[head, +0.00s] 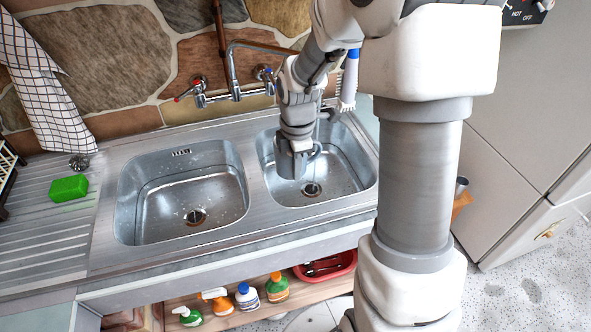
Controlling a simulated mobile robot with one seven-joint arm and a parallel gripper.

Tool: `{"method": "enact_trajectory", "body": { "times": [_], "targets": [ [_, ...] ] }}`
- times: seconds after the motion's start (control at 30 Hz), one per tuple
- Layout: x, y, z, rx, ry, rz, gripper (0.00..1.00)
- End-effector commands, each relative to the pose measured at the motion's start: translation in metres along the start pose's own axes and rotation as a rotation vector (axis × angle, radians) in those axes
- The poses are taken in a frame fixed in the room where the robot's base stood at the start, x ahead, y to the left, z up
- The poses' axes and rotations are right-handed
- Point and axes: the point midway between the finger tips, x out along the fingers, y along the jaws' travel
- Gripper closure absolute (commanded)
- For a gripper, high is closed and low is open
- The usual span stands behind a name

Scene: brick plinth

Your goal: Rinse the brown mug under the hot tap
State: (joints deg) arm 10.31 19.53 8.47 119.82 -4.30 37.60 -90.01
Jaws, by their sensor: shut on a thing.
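My gripper (291,158) points down inside the right basin (345,172), above its drain. It is shut on a grey, mug-like thing (314,153) with what looks like a looped handle at its right; my gripper hides much of it. No brown mug shows clearly, and I cannot tell whether the held thing is that mug. The hot tap (193,89), with a red mark, is on the wall mixer at left. A blue-marked tap (265,73) is at right. The spout (231,62) arches right, its end hidden behind my arm. I cannot make out running water.
The left basin (150,207) is empty but wet. A green sponge (68,188) lies on the drainboard (40,235). A checked towel (45,85) hangs at left. A blue-and-white brush (349,80) hangs near my arm. Several bottles (247,297) and a red tub (333,272) stand below.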

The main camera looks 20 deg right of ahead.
Motion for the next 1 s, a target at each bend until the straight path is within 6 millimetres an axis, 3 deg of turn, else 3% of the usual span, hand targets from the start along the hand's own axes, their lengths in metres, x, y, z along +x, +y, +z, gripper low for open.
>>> {"method": "enact_trajectory", "body": {
  "times": [1.0],
  "targets": [
    [0.025, 0.091, 0.042, 0.003, -0.001, 0.002, 1.00]
  ]
}}
